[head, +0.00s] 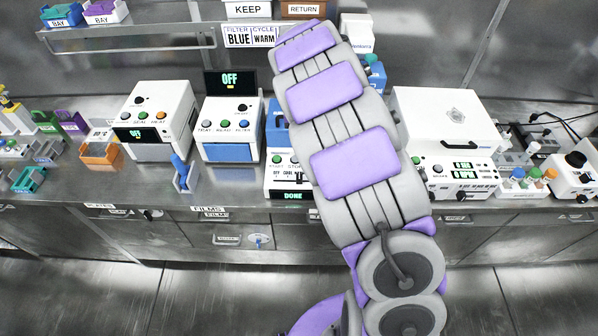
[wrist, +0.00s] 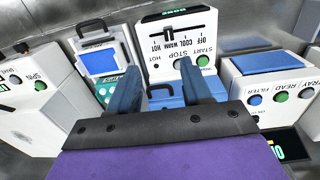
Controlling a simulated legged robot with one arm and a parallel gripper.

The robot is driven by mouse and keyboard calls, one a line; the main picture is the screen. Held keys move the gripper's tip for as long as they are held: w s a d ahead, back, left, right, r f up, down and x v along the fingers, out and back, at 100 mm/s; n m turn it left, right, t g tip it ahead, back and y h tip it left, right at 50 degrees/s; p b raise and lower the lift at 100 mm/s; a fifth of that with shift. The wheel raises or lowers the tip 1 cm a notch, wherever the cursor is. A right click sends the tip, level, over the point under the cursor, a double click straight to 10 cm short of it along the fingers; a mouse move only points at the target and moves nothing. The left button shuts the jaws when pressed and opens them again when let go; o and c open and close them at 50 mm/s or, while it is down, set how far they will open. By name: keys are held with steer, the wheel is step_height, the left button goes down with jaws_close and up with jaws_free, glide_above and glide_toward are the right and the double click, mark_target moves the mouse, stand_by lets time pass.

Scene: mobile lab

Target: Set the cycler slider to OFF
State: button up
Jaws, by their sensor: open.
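The cycler is a white box that shows partly in the head view (head: 284,182), with a green DONE display at its lower front. My arm covers its right side. In the wrist view the cycler (wrist: 222,38) appears upside down, with STOP and START buttons and a black slider (wrist: 171,33) on a track marked OFF, COOL, WARM, HOT. The knob seems to sit toward the WARM and HOT end, away from OFF; its exact mark is unclear. My gripper (wrist: 160,68) is open, its two blue fingers apart, over a blue part with a black handle (wrist: 160,90). Neither finger visibly touches the slider.
A white machine with an OFF display (head: 228,120) stands left of the cycler. A larger white box (head: 446,118) stands right of my arm. A blue-panelled device with a handle (wrist: 100,62) is beside the cycler. The counter's front strip (head: 225,196) is mostly clear.

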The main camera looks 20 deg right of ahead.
mark_target(299, 176)
steer(key=f, duration=0.6)
steer(key=w+f+b, duration=0.1)
steer(key=f, duration=0.5)
steer(key=w+f+b, duration=0.1)
steer(key=f, duration=0.6)
steer(key=shift+a+f, duration=0.1)
steer(key=shift+a, duration=0.25)
jaws_close()
